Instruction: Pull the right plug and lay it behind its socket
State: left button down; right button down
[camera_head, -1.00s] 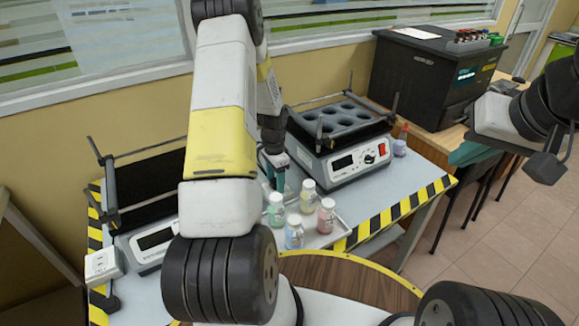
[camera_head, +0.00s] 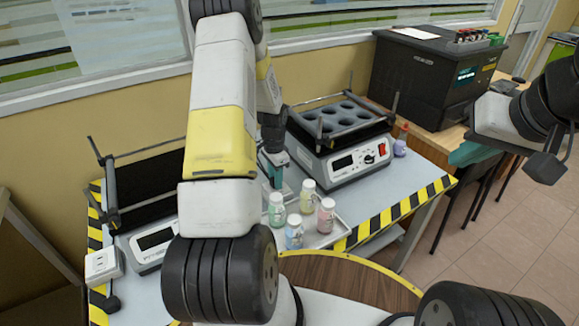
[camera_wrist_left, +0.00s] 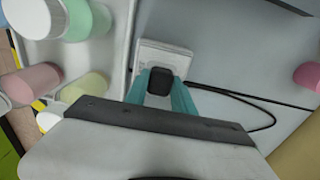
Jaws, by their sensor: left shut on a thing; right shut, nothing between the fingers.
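My left gripper (camera_head: 274,172) points down at the table between the two shaker devices. In the left wrist view its teal fingers (camera_wrist_left: 160,88) are shut on a black plug (camera_wrist_left: 160,81). The plug is over a white socket (camera_wrist_left: 163,56); whether it is seated or just lifted I cannot tell. A black cable (camera_wrist_left: 235,96) runs from there across the table. The head view hides this plug behind my gripper and arm. My right gripper (camera_head: 474,154) is shut and empty, at the right beyond the table.
A tray (camera_head: 326,239) with several capped bottles sits close beside my left gripper. The right shaker (camera_head: 345,162) stands behind it. A black box (camera_head: 425,80) stands at back right.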

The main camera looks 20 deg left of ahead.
pick_arm(q)
jog(key=shift+r, duration=2.65)
jog(key=w+a, duration=0.6)
jog(key=a, duration=0.1)
jog(key=f, duration=0.4)
jog(key=shift+w+a+f, duration=0.25)
jog(key=shift+w+f, duration=0.05)
jog(key=shift+f, duration=2.3)
jog(key=shift+f, duration=0.15)
